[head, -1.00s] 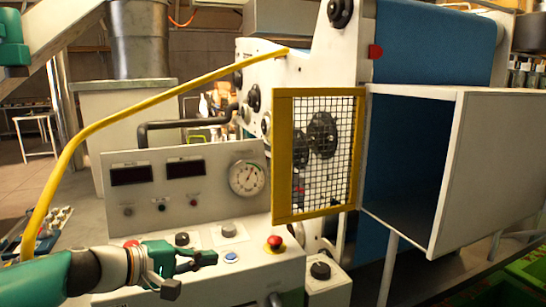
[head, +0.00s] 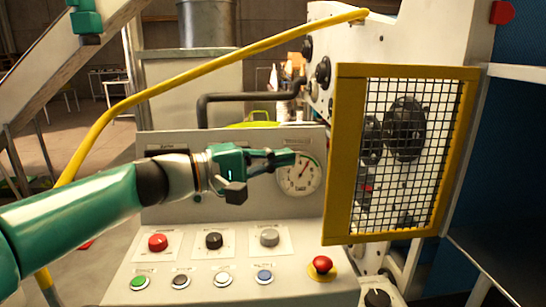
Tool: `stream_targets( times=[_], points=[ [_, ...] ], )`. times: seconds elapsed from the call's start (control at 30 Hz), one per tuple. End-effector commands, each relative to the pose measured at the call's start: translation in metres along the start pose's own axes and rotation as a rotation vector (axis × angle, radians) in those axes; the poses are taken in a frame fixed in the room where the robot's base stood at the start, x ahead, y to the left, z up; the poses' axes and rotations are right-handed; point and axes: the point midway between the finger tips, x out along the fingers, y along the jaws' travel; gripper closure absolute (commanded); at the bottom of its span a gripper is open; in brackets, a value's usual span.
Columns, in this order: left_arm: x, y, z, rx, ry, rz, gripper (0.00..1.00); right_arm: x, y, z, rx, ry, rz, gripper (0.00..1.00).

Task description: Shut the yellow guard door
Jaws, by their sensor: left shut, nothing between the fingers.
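The yellow guard door (head: 344,160) is a yellow frame with black wire mesh, right of centre in the head view. Its left bar looks nearer to me than its right side, so it appears to stand out from the machine at an angle. My left gripper (head: 292,158) is shut and empty. It points right, in front of the console's round gauge (head: 301,178). Its fingertips are to the left of the door's left bar, with a visible gap between them. My right gripper is not in view.
Below is a console with several buttons (head: 213,241) and a red emergency stop (head: 322,265). A yellow hose (head: 200,80) arches behind my left arm. A black pipe (head: 245,96) runs behind the console. The machine's dark opening (head: 500,190) lies right of the door.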

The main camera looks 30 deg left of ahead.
Motion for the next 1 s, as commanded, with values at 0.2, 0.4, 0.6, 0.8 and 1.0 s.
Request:
stream_targets(
  times=[0.2,0.4,0.6,0.8,1.0],
  points=[
    [0.050,0.002,0.002,-0.003,-0.008,-0.002,1.00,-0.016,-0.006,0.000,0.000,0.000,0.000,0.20],
    [0.056,0.001,0.021,-0.001,-0.006,-0.001,1.00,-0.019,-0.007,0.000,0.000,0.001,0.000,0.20],
    [0.051,0.000,0.037,0.000,-0.005,-0.001,1.00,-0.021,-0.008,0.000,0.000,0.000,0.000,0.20],
    [0.050,-0.001,0.040,0.000,-0.006,-0.002,1.00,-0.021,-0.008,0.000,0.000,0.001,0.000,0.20],
    [0.051,-0.001,0.042,0.000,-0.005,-0.002,1.00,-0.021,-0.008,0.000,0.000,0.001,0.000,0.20]
  ],
)
